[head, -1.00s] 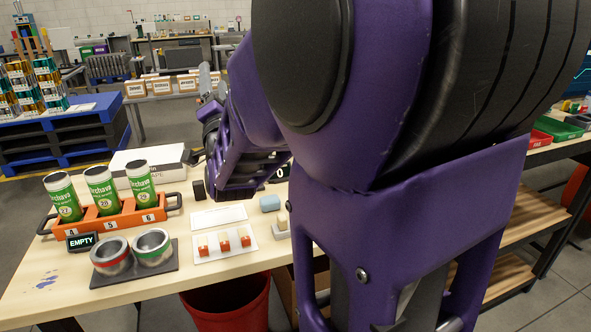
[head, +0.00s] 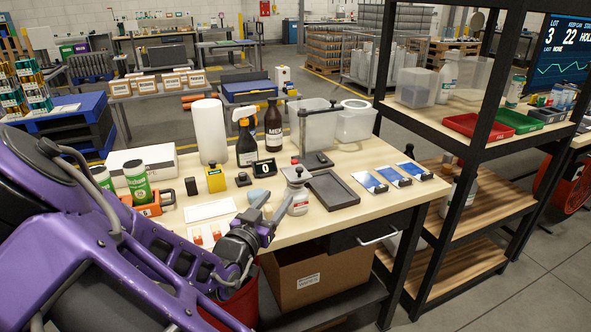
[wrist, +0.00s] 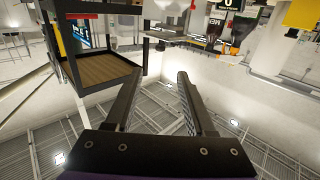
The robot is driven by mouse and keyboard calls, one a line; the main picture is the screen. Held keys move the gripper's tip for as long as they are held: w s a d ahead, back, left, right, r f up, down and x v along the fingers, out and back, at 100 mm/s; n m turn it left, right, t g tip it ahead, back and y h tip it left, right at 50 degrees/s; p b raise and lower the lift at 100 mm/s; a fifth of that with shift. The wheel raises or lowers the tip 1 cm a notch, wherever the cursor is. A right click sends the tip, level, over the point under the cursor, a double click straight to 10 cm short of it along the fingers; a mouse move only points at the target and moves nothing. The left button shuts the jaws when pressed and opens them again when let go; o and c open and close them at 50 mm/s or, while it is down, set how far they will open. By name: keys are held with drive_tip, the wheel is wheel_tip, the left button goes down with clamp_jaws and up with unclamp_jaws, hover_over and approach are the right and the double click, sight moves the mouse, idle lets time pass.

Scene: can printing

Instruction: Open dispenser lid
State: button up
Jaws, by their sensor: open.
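A pale tub (head: 356,124) with a round white top stands at the back right of the bench in the head view. Beside it is a translucent bin (head: 318,132). A small white jar (head: 296,192) with a dark knob stands near the front edge. I cannot tell for certain which is the dispenser; no lid clearly stands open. My gripper (head: 273,206) is open and empty, over the bench's front edge, just left of the white jar and apart from the tub. In the wrist view its two fingers (wrist: 160,78) are spread with nothing between them.
A spray bottle (head: 245,140), a dark bottle (head: 273,126) and a white roll (head: 210,131) stand at the back. A grey tray (head: 333,188) and several blue-and-white cards (head: 389,175) lie right. A black shelf rack (head: 480,110) stands beyond the bench's right end.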

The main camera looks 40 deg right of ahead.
sight(298, 171)
drive_tip(key=x, duration=1.5)
drive_tip(key=shift+w+d+b, duration=0.15)
drive_tip(key=shift+w+b, duration=0.05)
drive_tip(key=shift+b, duration=0.1)
clamp_jaws()
idle(0.6)
